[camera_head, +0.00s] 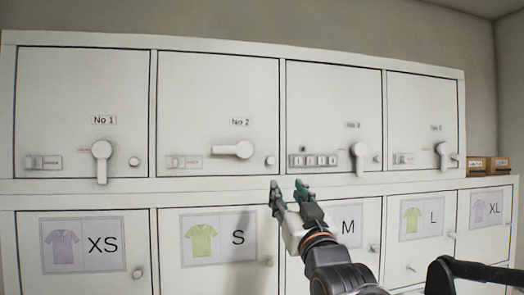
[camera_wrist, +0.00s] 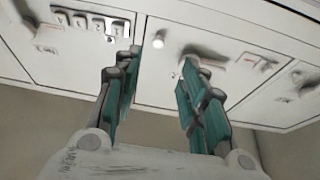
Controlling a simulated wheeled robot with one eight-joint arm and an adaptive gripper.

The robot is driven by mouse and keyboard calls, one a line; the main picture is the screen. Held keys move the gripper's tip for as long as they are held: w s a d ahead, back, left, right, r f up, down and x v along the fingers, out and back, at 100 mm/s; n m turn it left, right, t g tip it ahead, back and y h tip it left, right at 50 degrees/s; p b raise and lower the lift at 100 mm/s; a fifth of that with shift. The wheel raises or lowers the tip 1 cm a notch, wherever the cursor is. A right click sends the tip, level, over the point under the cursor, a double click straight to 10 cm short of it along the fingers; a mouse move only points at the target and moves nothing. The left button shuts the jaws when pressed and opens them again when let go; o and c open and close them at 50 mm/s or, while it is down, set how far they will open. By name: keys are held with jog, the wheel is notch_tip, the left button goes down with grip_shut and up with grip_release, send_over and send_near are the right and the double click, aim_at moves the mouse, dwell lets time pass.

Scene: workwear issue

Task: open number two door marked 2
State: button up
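The door marked No 2 (camera_head: 218,90) is shut in the upper row, second from the left, in the head view. Its lever handle (camera_head: 232,149) lies level. A small round knob (camera_head: 270,160) sits near its lower right corner, and a small latch (camera_head: 176,162) sits at its lower left. My gripper (camera_head: 286,185) is open and empty, just below and right of that knob in the picture. In the wrist view, which looks upside down, the knob (camera_wrist: 158,43) shows between the tips of my open gripper (camera_wrist: 160,57), apart from both fingers.
Lower doors bear shirt pictures and sizes. Small brown boxes (camera_head: 487,166) stand at the right. All doors look shut.

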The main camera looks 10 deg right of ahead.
aim_at(271, 161)
jog(key=p+x, duration=0.1)
jog(key=x, duration=0.3)
jog(key=p+x, duration=0.1)
jog(key=x, duration=0.4)
jog(key=p+x, duration=0.1)
jog(key=x, duration=0.4)
jog(key=shift+s+r, duration=0.1)
jog(key=shift+r, duration=0.2)
grip_shut()
